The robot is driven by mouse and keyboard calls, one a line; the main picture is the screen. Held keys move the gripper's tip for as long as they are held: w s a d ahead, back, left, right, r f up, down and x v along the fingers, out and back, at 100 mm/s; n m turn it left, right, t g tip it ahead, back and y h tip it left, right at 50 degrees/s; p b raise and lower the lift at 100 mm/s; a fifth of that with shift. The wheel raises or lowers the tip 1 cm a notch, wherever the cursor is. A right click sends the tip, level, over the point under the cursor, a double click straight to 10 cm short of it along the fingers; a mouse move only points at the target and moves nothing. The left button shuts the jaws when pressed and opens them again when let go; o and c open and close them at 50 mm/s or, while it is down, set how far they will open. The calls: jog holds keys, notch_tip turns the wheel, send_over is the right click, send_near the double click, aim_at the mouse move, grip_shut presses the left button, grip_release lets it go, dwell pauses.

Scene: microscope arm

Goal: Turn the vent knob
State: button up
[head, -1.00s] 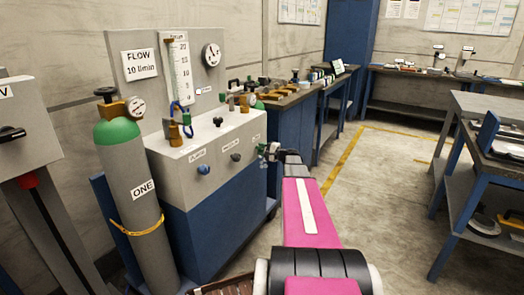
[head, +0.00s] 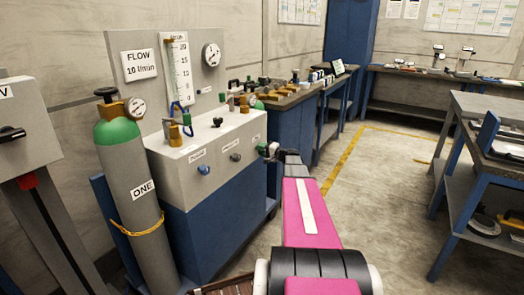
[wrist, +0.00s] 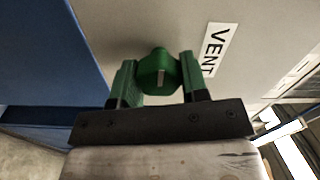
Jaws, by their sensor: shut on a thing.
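In the head view my gripper (head: 268,150) is at the right end of the grey-and-blue console (head: 215,160). The knob cannot be made out clearly there.
Other knobs, blue (head: 204,169) and dark (head: 235,157), sit on the console front. A grey gas cylinder (head: 137,190) with a green top stands at its left. A blue workbench (head: 293,135) stands behind my gripper. The floor (head: 370,215) to the right is open.

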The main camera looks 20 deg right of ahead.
jog(key=shift+s, duration=0.1)
jog(key=o, duration=0.9)
jog(key=shift+o, duration=0.2)
jog(key=shift+d, duration=0.1)
jog(key=v, duration=1)
jog(key=shift+s+d, duration=0.2)
jog(key=shift+s, duration=0.1)
jog(key=shift+a, duration=0.1)
jog(key=s+a+f+n+g+h, duration=0.1)
jog(key=s+a+f+g, duration=0.2)
jog(key=a, duration=0.4)
jog(key=s+a+f+n+g, duration=0.2)
jog(key=s+a+f+g, duration=0.15)
jog(key=a, duration=0.45)
jog(key=s+a+f+n+g+h, duration=0.1)
jog(key=s+a+f+g, duration=0.2)
jog(key=a, duration=0.4)
jog(key=s+a+f+n+g+h, duration=0.2)
jog(key=s+a+h, duration=0.2)
jog(key=s, duration=0.4)
jog(key=s+a+f+n+g+h, duration=0.2)
jog(key=s+a+h, duration=0.2)
jog(key=s, duration=0.4)
jog(key=shift+a+g+h, duration=0.15)
jog(key=shift+g+h, duration=0.2)
jog(key=shift+h, duration=0.15)
